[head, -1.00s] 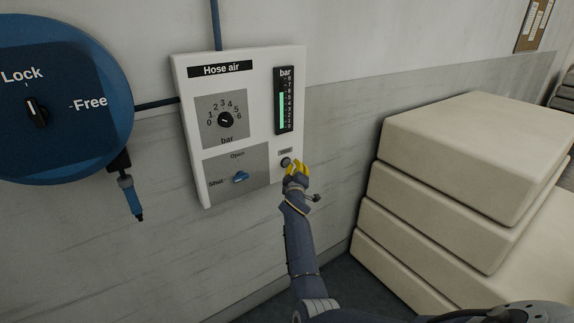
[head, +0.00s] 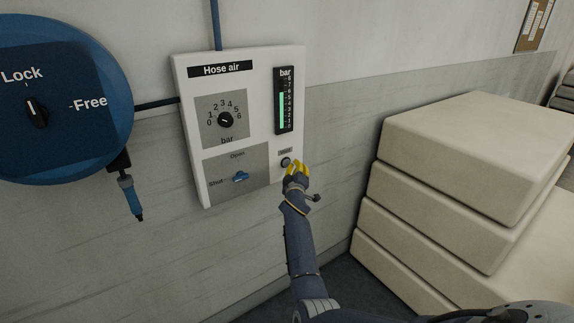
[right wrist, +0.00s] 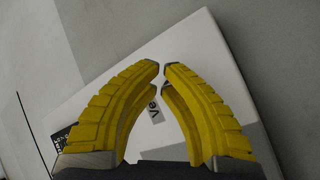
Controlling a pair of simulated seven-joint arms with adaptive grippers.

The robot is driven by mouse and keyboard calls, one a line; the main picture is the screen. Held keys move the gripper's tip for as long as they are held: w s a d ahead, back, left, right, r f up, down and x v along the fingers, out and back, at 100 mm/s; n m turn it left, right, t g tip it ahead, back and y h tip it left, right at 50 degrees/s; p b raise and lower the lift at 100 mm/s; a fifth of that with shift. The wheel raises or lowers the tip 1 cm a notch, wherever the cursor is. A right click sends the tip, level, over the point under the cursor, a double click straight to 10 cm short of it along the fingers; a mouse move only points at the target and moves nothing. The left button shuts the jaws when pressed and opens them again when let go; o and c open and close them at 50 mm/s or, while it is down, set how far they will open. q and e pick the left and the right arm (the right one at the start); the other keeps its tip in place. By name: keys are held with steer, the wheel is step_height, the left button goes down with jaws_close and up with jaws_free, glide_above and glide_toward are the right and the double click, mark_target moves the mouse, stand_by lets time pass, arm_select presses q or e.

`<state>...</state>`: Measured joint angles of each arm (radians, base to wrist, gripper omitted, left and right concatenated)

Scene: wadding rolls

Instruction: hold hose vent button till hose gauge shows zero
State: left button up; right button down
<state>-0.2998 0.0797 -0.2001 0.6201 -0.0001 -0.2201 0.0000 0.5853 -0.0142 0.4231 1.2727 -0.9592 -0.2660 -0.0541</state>
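The white Hose air panel (head: 185,90) is on the wall. The round dark vent button (head: 285,161) sits at lower right, under a small label that also shows in the right wrist view (right wrist: 156,112). My right gripper (head: 290,170) has its yellow fingertips just below and right of the button, partly beside it in the picture; contact cannot be told. In the right wrist view the fingertips (right wrist: 163,66) are drawn together with nothing between them. My left gripper is not in view.
A pressure dial (head: 225,120) and a blue valve handle (head: 240,177) pointing toward Shut are on the panel. A blue hose reel (head: 60,150) with a Lock/Free knob and a hanging nozzle (head: 130,196) is at left. Stacked cream wadding blocks (head: 450,160) stand close at right.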

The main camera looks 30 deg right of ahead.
steer(key=shift+w, duration=0.15)
steer(key=shift+w, duration=0.3)
steer(key=shift+w+a, duration=0.1)
steer(key=shift+w, duration=0.35)
stand_by(2.4)
stand_by(0.7)
steer(key=shift+s, duration=0.85)
steer(key=shift+s, duration=0.15)
steer(key=shift+s+d, duration=0.15)
steer(key=shift+s, duration=1.05)
steer(key=shift+s+d, duration=0.1)
steer(key=shift+s, duration=1.1)
